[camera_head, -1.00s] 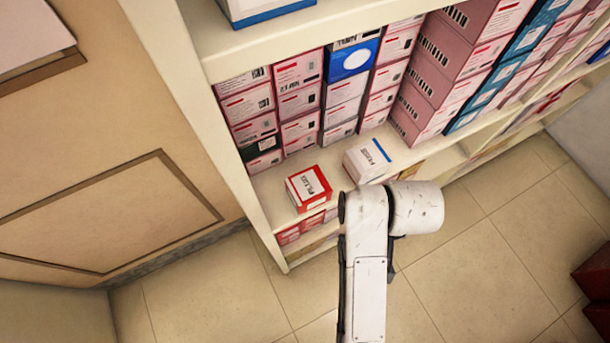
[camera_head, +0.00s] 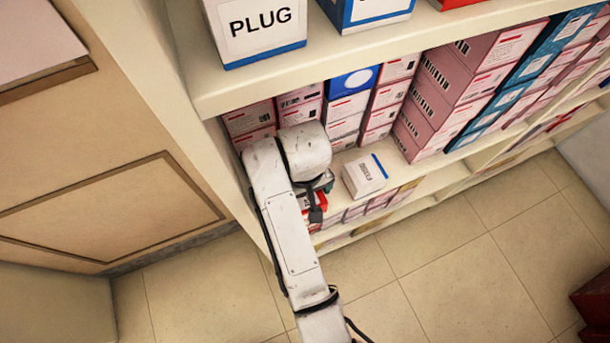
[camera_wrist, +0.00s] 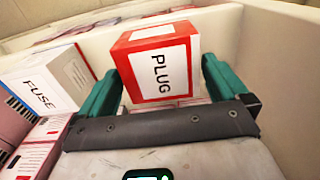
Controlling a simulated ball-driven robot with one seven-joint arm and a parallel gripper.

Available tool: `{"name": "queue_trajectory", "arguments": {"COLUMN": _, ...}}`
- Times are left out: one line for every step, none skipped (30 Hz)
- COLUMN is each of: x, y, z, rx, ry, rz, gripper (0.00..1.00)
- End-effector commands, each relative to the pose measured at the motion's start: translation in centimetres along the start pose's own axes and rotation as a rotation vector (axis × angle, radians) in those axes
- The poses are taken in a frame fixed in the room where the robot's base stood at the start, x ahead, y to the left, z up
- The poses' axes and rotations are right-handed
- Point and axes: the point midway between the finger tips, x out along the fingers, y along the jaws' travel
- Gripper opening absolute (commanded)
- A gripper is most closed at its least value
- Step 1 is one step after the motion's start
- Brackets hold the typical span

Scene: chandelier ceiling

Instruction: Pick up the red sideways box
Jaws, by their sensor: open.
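The red box (camera_wrist: 158,64) has a white label reading PLUG. In the wrist view it sits between the two green fingers of my gripper (camera_wrist: 160,88), which are open with one on each side of it. I cannot tell whether either finger touches it. In the head view my arm hides most of the red box, and only a small red part (camera_head: 319,201) shows beside my gripper (camera_head: 318,192) on the shelf (camera_head: 340,222).
A white and blue FUSE box (camera_head: 364,175) stands to the right on the same shelf; it is at the left in the wrist view (camera_wrist: 52,78). Stacked pink boxes (camera_head: 440,90) fill the back. An upper shelf (camera_head: 300,72) overhangs, and a side wall (camera_head: 190,120) borders the left.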

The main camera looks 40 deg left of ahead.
Motion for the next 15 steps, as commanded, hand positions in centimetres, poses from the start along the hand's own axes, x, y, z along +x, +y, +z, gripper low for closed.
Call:
{"name": "queue_trajectory", "arguments": {"x": 0.7, "y": 0.0, "z": 0.1, "rx": 0.000, "ry": -0.004, "rz": -0.001, "gripper": 1.00}}
{"name": "queue_trajectory", "arguments": {"x": 1.2, "y": 0.0, "z": 0.1, "rx": 0.000, "ry": -0.004, "rz": -0.001, "gripper": 1.00}}
{"name": "queue_trajectory", "arguments": {"x": 1.8, "y": 0.0, "z": 0.1, "rx": 0.000, "ry": -0.004, "rz": 0.000, "gripper": 1.00}}
{"name": "queue_trajectory", "arguments": {"x": 2.3, "y": 0.0, "z": 0.1, "rx": 0.000, "ry": -0.005, "rz": 0.000, "gripper": 1.00}}
{"name": "queue_trajectory", "arguments": {"x": 2.7, "y": 0.0, "z": 0.1, "rx": 0.000, "ry": -0.004, "rz": 0.000, "gripper": 1.00}}
{"name": "queue_trajectory", "arguments": {"x": 3.3, "y": 0.0, "z": 0.1, "rx": 0.000, "ry": -0.004, "rz": 0.000, "gripper": 1.00}}
{"name": "queue_trajectory", "arguments": {"x": 3.6, "y": 0.0, "z": 0.1, "rx": 0.000, "ry": -0.003, "rz": 0.000, "gripper": 1.00}}
{"name": "queue_trajectory", "arguments": {"x": 4.0, "y": 0.0, "z": 0.1, "rx": 0.001, "ry": -0.003, "rz": 0.000, "gripper": 1.00}}
{"name": "queue_trajectory", "arguments": {"x": 4.3, "y": 0.0, "z": 0.1, "rx": 0.000, "ry": -0.002, "rz": 0.000, "gripper": 1.00}}
{"name": "queue_trajectory", "arguments": {"x": 4.5, "y": 0.0, "z": 0.1, "rx": 0.000, "ry": -0.001, "rz": 0.000, "gripper": 1.00}}
{"name": "queue_trajectory", "arguments": {"x": 4.7, "y": 0.0, "z": 0.1, "rx": 0.001, "ry": -0.001, "rz": 0.000, "gripper": 1.00}}
{"name": "queue_trajectory", "arguments": {"x": 4.8, "y": 0.0, "z": 0.1, "rx": 0.000, "ry": -0.001, "rz": 0.000, "gripper": 1.00}}
{"name": "queue_trajectory", "arguments": {"x": 4.8, "y": 0.0, "z": 0.1, "rx": 0.000, "ry": -0.001, "rz": 0.000, "gripper": 1.00}}
{"name": "queue_trajectory", "arguments": {"x": 4.8, "y": 0.0, "z": 0.1, "rx": 0.000, "ry": 0.000, "rz": 0.000, "gripper": 1.00}}
{"name": "queue_trajectory", "arguments": {"x": 4.8, "y": 0.0, "z": 0.1, "rx": 0.000, "ry": 0.000, "rz": 0.000, "gripper": 1.00}}
